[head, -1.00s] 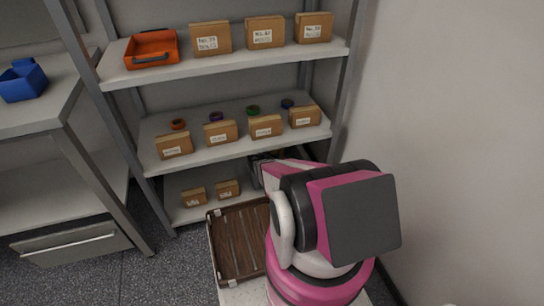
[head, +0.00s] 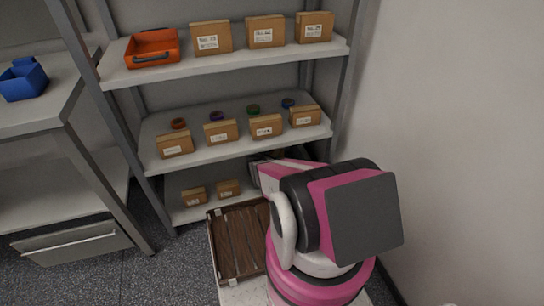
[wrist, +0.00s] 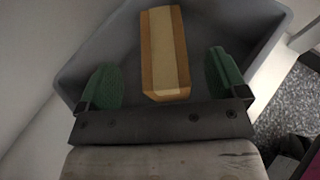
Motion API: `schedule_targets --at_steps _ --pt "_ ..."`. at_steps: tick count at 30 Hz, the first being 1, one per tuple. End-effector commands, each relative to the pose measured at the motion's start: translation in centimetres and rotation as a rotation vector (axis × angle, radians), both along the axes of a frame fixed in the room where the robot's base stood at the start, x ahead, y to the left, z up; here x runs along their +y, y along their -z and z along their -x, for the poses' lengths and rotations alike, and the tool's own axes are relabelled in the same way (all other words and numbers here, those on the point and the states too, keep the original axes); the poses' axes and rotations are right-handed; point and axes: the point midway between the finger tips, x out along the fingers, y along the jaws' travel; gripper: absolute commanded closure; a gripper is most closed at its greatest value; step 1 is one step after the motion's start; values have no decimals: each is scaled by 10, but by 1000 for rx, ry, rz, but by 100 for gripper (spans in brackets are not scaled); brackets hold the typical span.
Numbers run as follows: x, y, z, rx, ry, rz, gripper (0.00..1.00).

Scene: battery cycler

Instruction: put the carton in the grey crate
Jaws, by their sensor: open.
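The carton (wrist: 165,50), brown with a pale strip along its top, lies inside the grey crate (wrist: 112,45) in the wrist view. My gripper (wrist: 163,72) is open, with its green finger pads on either side of the carton. A clear gap shows between each pad and the carton. The crate's sloping walls surround the carton and the fingers. In the head view my arm hides the carton and most or all of the crate, near the right end of the bottom shelf.
A grey rack (head: 238,150) holds several labelled cartons, coloured rings and an orange tray (head: 153,48). Two small cartons (head: 228,189) stand on the bottom shelf, left of my arm. A bench with a blue bin (head: 23,80) is at left; a plain wall (head: 460,130) is at right.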

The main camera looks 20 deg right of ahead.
Motion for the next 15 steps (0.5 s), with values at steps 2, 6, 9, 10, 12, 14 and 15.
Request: schedule_targets --at_steps 2,6,9,10,12,14,15 --pt "12 -10 15 0 -2 0 9" --pt "29 -19 32 0 -1 0 9" --pt "39 -24 41 0 -2 0 9" --pt "41 -25 43 0 -1 0 9" --pt "45 -27 47 0 0 0 9" --pt "48 -28 49 0 0 0 9" --pt "49 -29 50 0 0 0 9"
